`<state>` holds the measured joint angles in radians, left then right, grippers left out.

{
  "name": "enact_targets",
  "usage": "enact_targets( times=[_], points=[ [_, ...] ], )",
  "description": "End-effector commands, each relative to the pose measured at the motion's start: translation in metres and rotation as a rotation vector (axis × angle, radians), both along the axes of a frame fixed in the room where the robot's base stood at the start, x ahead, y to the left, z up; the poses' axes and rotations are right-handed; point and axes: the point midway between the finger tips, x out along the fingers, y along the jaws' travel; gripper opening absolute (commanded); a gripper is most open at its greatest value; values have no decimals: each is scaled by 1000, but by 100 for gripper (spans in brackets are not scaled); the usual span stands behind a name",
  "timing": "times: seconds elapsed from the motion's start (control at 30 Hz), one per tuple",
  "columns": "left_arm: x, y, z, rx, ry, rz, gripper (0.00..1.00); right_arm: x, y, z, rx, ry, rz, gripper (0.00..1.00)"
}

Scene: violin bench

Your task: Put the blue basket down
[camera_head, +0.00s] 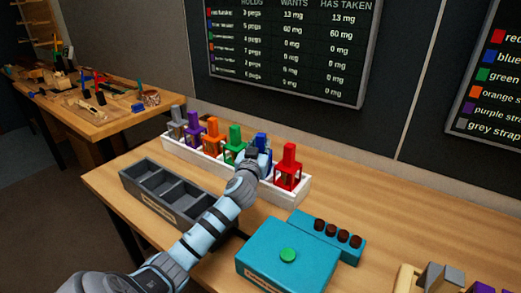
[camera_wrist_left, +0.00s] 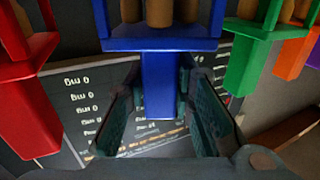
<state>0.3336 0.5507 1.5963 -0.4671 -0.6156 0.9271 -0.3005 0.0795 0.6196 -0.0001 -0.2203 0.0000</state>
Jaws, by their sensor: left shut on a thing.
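The blue basket (camera_head: 262,140) is at the white rack (camera_head: 302,192), between the green basket (camera_head: 235,137) and the red basket (camera_head: 289,165). My left gripper (camera_head: 257,158) reaches it from the front and hides much of it. In the left wrist view, which looks upside down, the blue basket's handle (camera_wrist_left: 162,88) is between the fingers of my left gripper (camera_wrist_left: 162,110), shut on it. Brown pegs show in the blue basket. It looks about level with its neighbours; I cannot tell whether its bottom touches the rack. My right gripper is out of view.
Orange (camera_head: 213,133), purple (camera_head: 194,128) and grey (camera_head: 177,120) baskets stand in the rack's left part. A dark compartment tray (camera_head: 150,202) lies in front. A teal box (camera_head: 265,262) with a green button (camera_head: 288,255) is at front right.

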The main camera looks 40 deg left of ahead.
Motion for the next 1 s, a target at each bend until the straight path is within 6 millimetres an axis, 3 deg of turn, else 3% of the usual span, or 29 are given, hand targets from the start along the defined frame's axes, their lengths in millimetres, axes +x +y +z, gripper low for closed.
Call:
enact_targets(
  times=[0.23, 0.27, 0.4, 0.77, 1.0],
  points=[
    [0, 0, 0, 0, 0, 1, 0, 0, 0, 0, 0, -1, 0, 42],
    [0, 0, -1, -1, 2, 1, 24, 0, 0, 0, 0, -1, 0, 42],
    [0, 0, 0, -1, 2, 1, 42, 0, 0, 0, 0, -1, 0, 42],
    [-4, -1, 1, 0, 2, 1, 42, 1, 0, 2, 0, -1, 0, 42],
    [-46, -25, 2, 1, 3, -2, 42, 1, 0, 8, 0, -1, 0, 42]
  ],
)
